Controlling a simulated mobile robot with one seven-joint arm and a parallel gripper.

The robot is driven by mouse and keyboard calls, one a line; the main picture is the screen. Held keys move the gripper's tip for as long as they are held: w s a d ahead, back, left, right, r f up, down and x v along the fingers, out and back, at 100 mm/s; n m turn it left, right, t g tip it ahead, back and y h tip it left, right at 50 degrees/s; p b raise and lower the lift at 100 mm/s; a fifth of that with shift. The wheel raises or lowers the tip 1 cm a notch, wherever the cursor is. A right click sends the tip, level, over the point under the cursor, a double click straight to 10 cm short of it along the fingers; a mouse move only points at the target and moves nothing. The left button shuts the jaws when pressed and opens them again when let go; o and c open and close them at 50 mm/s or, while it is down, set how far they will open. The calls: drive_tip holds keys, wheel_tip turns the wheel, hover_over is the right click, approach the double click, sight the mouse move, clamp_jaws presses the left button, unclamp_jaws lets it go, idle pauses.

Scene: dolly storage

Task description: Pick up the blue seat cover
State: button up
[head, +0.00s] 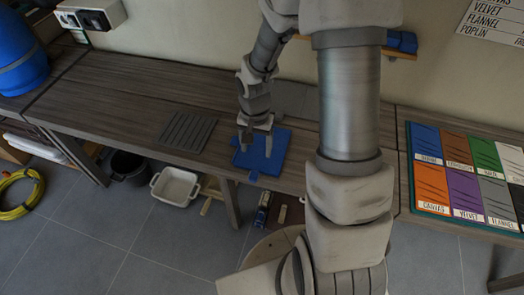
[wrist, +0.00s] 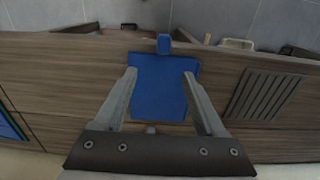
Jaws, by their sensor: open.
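The blue seat cover (head: 264,158) lies flat on the wooden bench near its front edge, with a small tab at that edge. It also shows in the wrist view (wrist: 160,92), between the two fingers. My gripper (head: 257,143) is open above the cover, pointing down, with a finger toward each side of it. In the wrist view my gripper (wrist: 160,72) spans most of the cover's width. I cannot tell whether the fingertips touch it.
A grey slatted mat (head: 184,132) lies left of the cover on the bench (head: 110,95). A board of coloured fabric swatches (head: 465,178) is at the right. A blue container (head: 18,60) stands far left. A white bin (head: 174,187) sits below the bench.

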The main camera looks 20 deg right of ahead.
drive_tip(key=b, duration=0.1)
hover_over(254, 172)
drive_tip(key=f, duration=0.7)
drive_tip(key=shift+s+d, duration=0.1)
drive_tip(key=shift+d, duration=0.3)
drive_tip(key=shift+a+f+b, duration=0.2)
drive_tip(key=shift+f+b, duration=0.1)
drive_tip(key=shift+f, duration=1.05)
drive_tip(key=shift+a+f+b, duration=0.15)
drive_tip(key=shift+f+b, duration=0.15)
drive_tip(key=shift+f, duration=1)
clamp_jaws()
